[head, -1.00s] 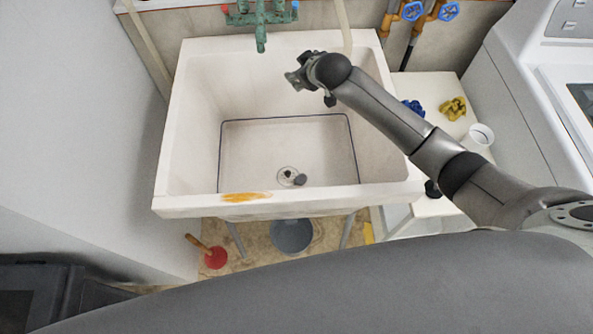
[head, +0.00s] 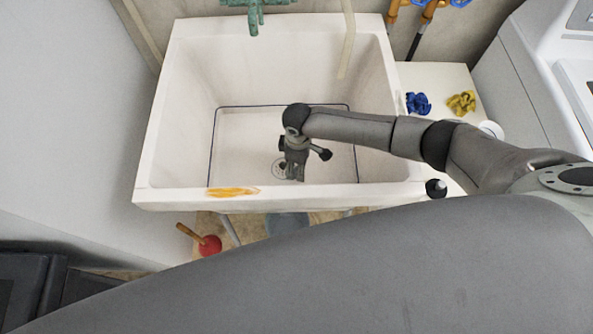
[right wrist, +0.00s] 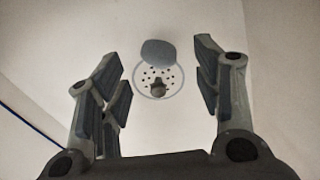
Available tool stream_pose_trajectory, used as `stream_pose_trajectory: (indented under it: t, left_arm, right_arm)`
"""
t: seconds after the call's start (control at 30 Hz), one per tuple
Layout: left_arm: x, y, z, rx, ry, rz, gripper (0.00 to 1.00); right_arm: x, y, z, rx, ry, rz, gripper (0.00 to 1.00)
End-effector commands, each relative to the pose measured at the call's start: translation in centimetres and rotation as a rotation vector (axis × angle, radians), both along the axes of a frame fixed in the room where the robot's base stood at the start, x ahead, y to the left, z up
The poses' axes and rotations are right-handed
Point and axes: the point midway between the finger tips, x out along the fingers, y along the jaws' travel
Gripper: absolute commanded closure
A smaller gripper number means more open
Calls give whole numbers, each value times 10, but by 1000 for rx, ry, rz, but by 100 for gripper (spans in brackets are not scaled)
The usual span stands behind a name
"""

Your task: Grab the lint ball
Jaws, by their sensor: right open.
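The lint ball (right wrist: 158,52) is a smooth grey rounded lump at the far edge of the round drain (right wrist: 143,82) in the right wrist view. My right gripper (right wrist: 158,72) is open, with its fingers spread on either side of the lint ball and drain and nothing held between them. In the head view the right gripper (head: 295,177) points down into the white sink (head: 180,110), over the drain area, and hides the lint ball. A small dark piece (right wrist: 158,90) sits on the drain. My left gripper is not in view.
The sink walls and front rim surround the right gripper. A green faucet (head: 254,18) is at the back. Blue (head: 417,103) and yellow (head: 461,103) crumpled items lie on the white surface to the right. A red plunger (head: 209,245) stands on the floor below.

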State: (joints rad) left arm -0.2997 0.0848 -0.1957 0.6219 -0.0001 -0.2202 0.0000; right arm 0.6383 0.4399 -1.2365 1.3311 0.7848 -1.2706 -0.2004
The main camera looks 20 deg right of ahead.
Motion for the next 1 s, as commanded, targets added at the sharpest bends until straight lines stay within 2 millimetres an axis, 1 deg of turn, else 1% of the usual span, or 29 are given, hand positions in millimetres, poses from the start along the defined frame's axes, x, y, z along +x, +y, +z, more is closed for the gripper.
stream_pose_trajectory:
  t: [0.17, 0.33, 0.43, 0.57, 0.77, 0.87, 1.0]
  left_arm:
    - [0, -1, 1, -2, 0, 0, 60]
    - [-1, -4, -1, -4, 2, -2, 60]
    - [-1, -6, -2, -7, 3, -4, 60]
    - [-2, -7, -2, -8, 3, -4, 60]
    - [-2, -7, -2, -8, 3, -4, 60]
    - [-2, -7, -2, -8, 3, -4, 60]
    - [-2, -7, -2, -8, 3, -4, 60]
  right_arm:
    - [1, 2, -15, -1, 2, -1, 41]
    - [3, 3, -37, -1, 3, -1, 41]
    - [4, 3, -46, 0, 1, -2, 41]
    - [4, 3, -52, 0, 0, -1, 41]
    - [4, 2, -52, 0, 0, -1, 41]
    - [4, 2, -52, 0, 0, -1, 51]
    - [4, 2, -52, 0, 0, -1, 69]
